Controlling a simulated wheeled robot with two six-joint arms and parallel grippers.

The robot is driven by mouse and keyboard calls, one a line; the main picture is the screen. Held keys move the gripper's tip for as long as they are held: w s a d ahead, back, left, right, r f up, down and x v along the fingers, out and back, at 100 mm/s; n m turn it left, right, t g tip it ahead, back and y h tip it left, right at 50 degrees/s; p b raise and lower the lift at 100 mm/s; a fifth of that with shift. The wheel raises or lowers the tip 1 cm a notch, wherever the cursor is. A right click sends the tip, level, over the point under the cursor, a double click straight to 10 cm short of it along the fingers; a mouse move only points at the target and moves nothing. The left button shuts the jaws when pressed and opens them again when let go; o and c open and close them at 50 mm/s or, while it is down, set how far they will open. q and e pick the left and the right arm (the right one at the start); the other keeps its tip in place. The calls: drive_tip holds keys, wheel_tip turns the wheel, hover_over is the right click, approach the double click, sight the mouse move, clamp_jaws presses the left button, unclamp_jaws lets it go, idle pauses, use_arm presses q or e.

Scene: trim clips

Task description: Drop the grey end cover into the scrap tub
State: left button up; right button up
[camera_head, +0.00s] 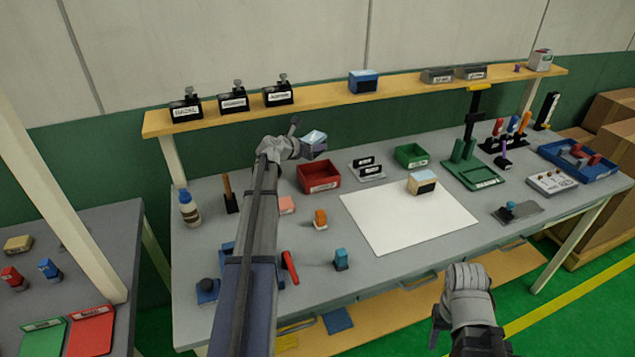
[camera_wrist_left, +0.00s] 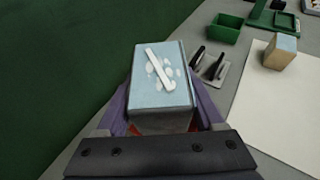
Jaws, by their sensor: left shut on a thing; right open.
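My left gripper (camera_head: 306,147) is shut on a grey block with a pale blue top, which I take for the grey end cover (camera_head: 315,137). In the left wrist view the end cover (camera_wrist_left: 160,77) sits between the purple fingers, with a white bar and pale spots on its top. It is held above the table, near the back edge of a red open tub (camera_head: 318,178). The tub's label is too small to read, so I cannot tell if it is the scrap tub. My right gripper (camera_head: 468,283) is open in front of the table, away from it.
A green tub (camera_head: 411,156) and a stand with black clips (camera_head: 368,168) are right of the red tub. A tan block (camera_head: 422,183) sits on a white sheet (camera_head: 400,225). A wooden shelf (camera_head: 350,99) with several boxes runs behind. Small coloured parts lie nearer the front.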

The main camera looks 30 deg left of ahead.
use_arm(q)
drive_tip(key=shift+f+b, duration=1.9)
drive_tip(key=shift+f, duration=0.4)
use_arm(e)
wheel_tip(320, 180, down, 4)
drive_tip(key=shift+f, duration=0.25)
use_arm(q)
drive_tip(key=shift+r, duration=0.1)
drive_tip(key=o, duration=1.5)
drive_tip(key=p+v, duration=0.3)
drive_tip(key=v, duration=0.4)
drive_tip(key=shift+s+r, duration=0.1)
drive_tip(key=shift+s, duration=0.3)
use_arm(e)
wheel_tip(320, 180, up, 3)
